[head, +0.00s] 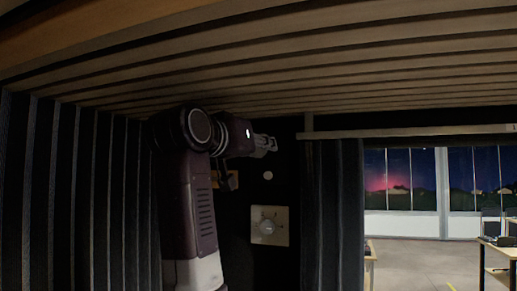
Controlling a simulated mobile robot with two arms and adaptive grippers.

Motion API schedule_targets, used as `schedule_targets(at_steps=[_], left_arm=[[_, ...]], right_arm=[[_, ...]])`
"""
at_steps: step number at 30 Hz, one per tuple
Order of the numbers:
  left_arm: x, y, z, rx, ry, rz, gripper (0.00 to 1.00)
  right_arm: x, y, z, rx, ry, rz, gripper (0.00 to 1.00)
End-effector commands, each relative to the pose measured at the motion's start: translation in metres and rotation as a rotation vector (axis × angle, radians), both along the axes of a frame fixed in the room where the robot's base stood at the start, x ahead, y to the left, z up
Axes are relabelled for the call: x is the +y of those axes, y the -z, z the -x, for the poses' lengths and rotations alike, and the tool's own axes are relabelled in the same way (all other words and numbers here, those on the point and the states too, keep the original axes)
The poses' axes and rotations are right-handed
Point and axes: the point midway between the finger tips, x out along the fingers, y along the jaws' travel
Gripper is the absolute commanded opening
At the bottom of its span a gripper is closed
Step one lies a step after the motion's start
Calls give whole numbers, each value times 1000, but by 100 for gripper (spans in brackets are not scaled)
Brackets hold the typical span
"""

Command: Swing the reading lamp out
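A small dark fixture (229,181) sits beside a light-brown piece on the dark wall, just right of my arm. It may be the reading lamp, but it is dim and partly hidden by my arm, so I cannot tell for sure. My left gripper (271,144) is raised near the ceiling, above and to the right of this fixture, pointing right. It appears apart from the fixture. Its fingers are small and dark, and whether they are open or shut does not show. My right gripper is not in view.
A square plate with a round knob (268,227) and a small pale disc (268,175) are on the dark wall. A slatted ceiling (330,70) hangs close above. A dark curtain (335,215) edges the opening at right, with desks (497,250) beyond.

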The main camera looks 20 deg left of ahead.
Motion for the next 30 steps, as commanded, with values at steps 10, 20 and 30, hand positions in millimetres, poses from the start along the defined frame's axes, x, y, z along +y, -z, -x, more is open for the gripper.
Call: schedule_targets(at_steps=[10,20,30], left_arm=[[0,-5,2,106,-1,-4,8],[0,-5,2,106,-1,-3,40],[0,-4,2,107,-1,-3,50]], right_arm=[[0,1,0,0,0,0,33],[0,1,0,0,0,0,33],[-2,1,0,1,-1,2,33]])
